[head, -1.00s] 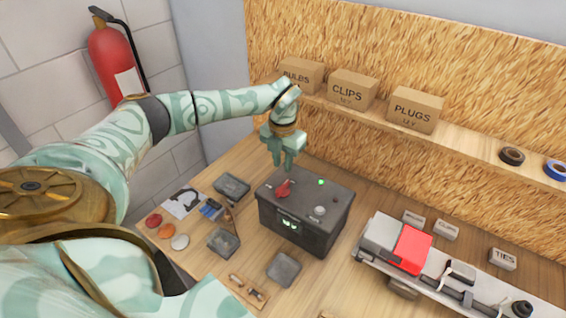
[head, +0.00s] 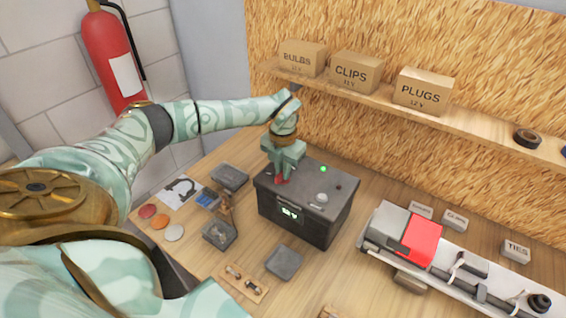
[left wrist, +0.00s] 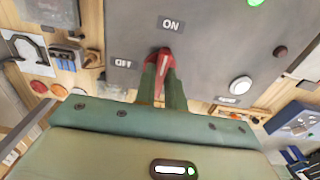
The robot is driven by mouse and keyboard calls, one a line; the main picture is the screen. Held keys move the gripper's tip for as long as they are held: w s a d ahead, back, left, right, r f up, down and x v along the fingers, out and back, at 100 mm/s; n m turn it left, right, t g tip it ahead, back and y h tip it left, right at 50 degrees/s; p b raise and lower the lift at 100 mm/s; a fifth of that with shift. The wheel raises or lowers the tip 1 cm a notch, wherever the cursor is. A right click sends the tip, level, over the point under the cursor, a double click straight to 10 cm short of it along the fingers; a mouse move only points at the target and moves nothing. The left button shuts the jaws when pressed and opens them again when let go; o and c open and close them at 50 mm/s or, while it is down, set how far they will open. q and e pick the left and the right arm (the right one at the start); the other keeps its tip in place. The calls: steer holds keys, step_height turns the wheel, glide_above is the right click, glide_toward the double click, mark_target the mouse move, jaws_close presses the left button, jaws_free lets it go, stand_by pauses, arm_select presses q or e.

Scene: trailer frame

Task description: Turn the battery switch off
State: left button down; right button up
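The battery box (head: 325,221) is dark grey and stands on the bench in the head view. Its red switch handle (head: 281,179) sits on the lid's left part, mostly covered by my left gripper (head: 284,168). In the left wrist view the red handle (left wrist: 163,56) points up toward the ON label (left wrist: 171,24); the OFF label (left wrist: 123,62) is to its left. The two fingers of my left gripper (left wrist: 162,88) are close together with the handle between them, appearing to touch both sides. A green light (head: 323,169) glows on the lid. My right gripper is not in view.
A white knob (head: 321,198) stands on the lid right of the switch. Small grey boxes and round discs lie left of the battery box. A rail with a red block (head: 421,238) lies to the right. A shelf (head: 390,98) with cartons runs behind.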

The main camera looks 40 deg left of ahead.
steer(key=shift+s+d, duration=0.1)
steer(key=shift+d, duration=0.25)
arm_select(q)
steer(key=n+p, duration=0.1)
steer(key=n, duration=0.1)
steer(key=shift+r+n, duration=0.15)
steer(key=shift+n, duration=0.15)
steer(key=shift+n+p, duration=0.35)
steer(key=shift+n, duration=1.05)
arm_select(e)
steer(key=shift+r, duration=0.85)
arm_select(q)
steer(key=n+p, duration=0.1)
steer(key=n, duration=0.2)
steer(key=shift+n+p, duration=0.4)
steer(key=shift+n, duration=0.7)
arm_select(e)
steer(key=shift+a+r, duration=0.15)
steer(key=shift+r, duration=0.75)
